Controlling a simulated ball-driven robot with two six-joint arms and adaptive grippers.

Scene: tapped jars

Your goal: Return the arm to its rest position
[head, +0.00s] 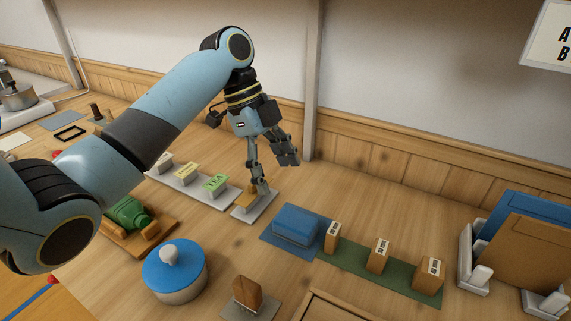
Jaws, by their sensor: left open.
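My left arm comes in from the left and arches over the table. My left gripper (272,172) points down with its fingers apart. One fingertip is close to a small wooden piece (245,197) on a light plate (262,211); I cannot tell whether they touch. I see nothing held between the fingers. My right gripper is not in view.
Left of the gripper stand labelled blocks (215,184) on a pale strip. A blue block (297,226) lies on a blue mat, beside small wooden blocks (378,255) on a green mat. A blue-lidded jar (174,278) stands in front. Upright boards (530,250) stand at right.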

